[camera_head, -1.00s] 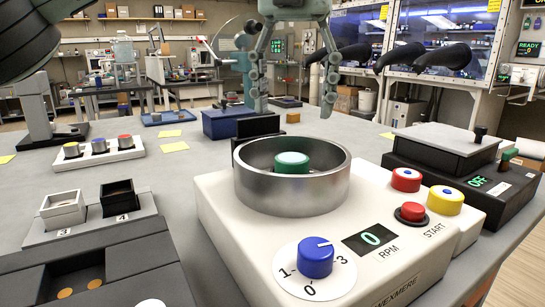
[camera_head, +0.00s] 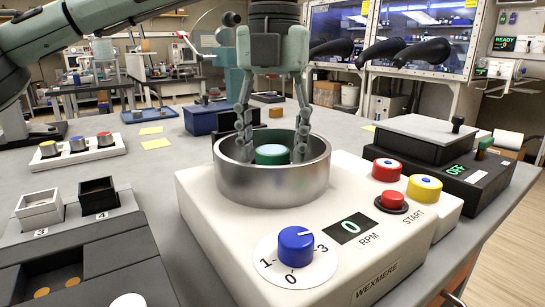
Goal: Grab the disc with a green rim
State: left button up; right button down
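A small round piece with a green rim and a paler blue-green top (camera_head: 272,153) sits in the middle of the round metal bowl (camera_head: 272,187) on the white WEXMERE machine. My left gripper (camera_head: 271,152) points down from above, its arm coming in from the upper left. Its two fingers are spread, one on each side of the green-rimmed piece, with their tips inside the bowl. A gap seems to show between each finger and the piece; contact is not clear. The bowl wall hides the lower fingertips. My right gripper is not in view.
The machine carries a blue knob (camera_head: 295,243), a red button (camera_head: 391,201), a display reading 0 and red and yellow caps. A black device reading OFF (camera_head: 437,165) stands at right. A white rack (camera_head: 79,152) with several coloured caps and a dark stand (camera_head: 98,211) are at left.

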pick_arm(q)
jog(key=c, duration=0.9)
jog(key=shift+c, duration=0.2)
jog(key=shift+r, duration=0.15)
